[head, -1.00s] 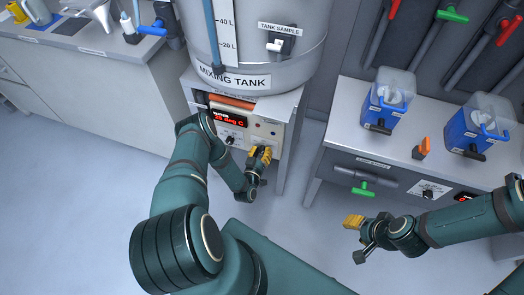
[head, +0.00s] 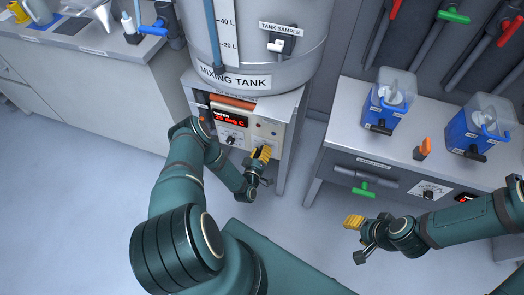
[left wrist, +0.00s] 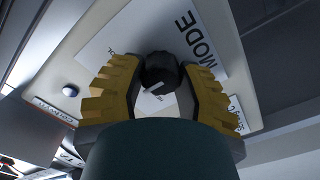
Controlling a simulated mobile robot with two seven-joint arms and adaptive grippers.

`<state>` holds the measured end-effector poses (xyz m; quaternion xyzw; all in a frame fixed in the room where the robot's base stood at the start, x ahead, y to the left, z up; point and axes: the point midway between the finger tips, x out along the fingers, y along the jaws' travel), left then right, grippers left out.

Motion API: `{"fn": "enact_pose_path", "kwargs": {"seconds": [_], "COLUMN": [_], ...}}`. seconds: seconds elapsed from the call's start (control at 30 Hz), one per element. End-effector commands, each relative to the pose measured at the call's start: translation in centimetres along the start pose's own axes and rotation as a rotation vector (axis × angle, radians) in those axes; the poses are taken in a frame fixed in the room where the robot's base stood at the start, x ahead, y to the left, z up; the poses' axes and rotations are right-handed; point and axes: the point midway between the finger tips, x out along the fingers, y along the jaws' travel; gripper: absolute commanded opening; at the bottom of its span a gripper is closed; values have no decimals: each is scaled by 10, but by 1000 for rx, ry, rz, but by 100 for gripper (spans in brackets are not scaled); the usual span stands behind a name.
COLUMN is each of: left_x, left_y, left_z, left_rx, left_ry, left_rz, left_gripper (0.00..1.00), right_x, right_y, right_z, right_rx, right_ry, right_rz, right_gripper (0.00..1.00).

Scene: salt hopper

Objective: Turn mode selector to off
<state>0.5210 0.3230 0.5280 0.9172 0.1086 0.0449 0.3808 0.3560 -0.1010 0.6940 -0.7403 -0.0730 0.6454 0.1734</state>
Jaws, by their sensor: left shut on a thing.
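The mode selector is a black round knob (left wrist: 160,72) on a light plate lettered MODE in the left wrist view. It sits between the yellow fingers of my left gripper (left wrist: 163,88), which is shut on it. In the head view my left gripper (head: 261,154) is at the right part of the control panel (head: 250,128) under the mixing tank and hides the selector. The pointer setting and most small lettering are too unclear to read. My right gripper (head: 354,222) hangs over the floor away from the panel; its finger gap is unclear.
The mixing tank (head: 270,50) stands above the panel, which has a red display (head: 229,118) and another black knob (head: 230,140). A bench (head: 345,120) at right holds two blue containers (head: 388,105) (head: 474,130). The floor between is clear.

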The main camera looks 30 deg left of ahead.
Motion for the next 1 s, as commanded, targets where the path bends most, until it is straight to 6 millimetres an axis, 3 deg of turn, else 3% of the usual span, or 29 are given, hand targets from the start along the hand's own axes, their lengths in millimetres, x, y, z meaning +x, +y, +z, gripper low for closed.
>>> {"fn": "enact_pose_path", "kwargs": {"seconds": [0.23, 0.27, 0.3, 0.33, 0.67, 1.0], "left_x": [2, 2, 2, 2, -1, -48], "left_y": [1, 1, 1, 1, 0, 0], "left_z": [-2, -2, -2, -2, 0, 0], "left_rx": [2, 2, 2, 2, 2, 0], "left_ry": [6, 6, 5, 5, 2, 1], "left_rz": [4, 4, 3, 3, 1, 0], "left_gripper": [0, 48, 62, 66, 66, 66], "right_x": [0, 0, 0, 0, 0, 0], "right_y": [0, 0, 0, 0, 0, 0], "right_z": [0, 0, 0, 0, 0, 0], "right_rx": [0, 0, 0, 0, 0, 0], "right_ry": [0, 0, 0, 0, 0, 0], "right_rz": [0, 0, 0, 0, 0, 0], "right_gripper": [47, 47, 47, 47, 47, 47]}}
